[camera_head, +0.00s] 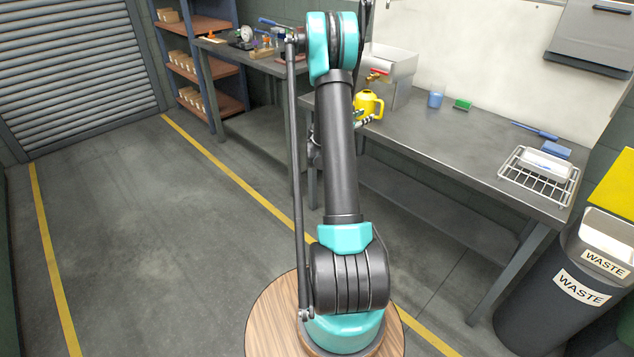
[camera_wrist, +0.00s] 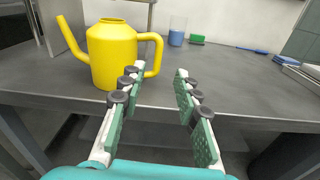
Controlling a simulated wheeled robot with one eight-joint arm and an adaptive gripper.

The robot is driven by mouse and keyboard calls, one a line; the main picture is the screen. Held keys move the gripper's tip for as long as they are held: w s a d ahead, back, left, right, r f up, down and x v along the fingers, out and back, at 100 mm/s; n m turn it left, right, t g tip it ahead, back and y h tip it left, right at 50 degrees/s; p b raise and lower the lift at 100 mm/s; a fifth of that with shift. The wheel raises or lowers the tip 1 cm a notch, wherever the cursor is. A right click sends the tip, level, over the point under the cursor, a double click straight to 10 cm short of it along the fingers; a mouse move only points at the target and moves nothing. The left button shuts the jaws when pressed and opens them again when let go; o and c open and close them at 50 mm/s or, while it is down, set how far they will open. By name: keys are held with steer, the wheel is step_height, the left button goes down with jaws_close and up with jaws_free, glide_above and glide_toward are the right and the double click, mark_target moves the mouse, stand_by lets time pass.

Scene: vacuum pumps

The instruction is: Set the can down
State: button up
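In the head view my arm hides most of the gripper (camera_head: 362,119).
A sink (camera_head: 392,62) with a red-handled tap stands behind the can. A blue cup (camera_head: 436,99), green sponge (camera_head: 462,104), blue brush (camera_head: 535,130) and wire rack (camera_head: 515,175) lie to the right. Waste bins (camera_head: 545,310) stand front right. The table's middle is clear.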

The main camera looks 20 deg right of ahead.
steer(key=s+a+f+m+g+y, duration=0.1)
steer(key=s+a+m+y, duration=0.7)
steer(key=s+a, duration=0.9)
steer(key=s+a+f+m+g+y, duration=0.1)
steer(key=s+a+f+m+y, duration=0.3)
steer(key=s+a+m+y, duration=0.4)
steer(key=s+a+m, duration=0.5)
steer(key=s+a, duration=0.5)
steer(key=a, duration=0.4)
steer(key=shift+m, duration=0.3)
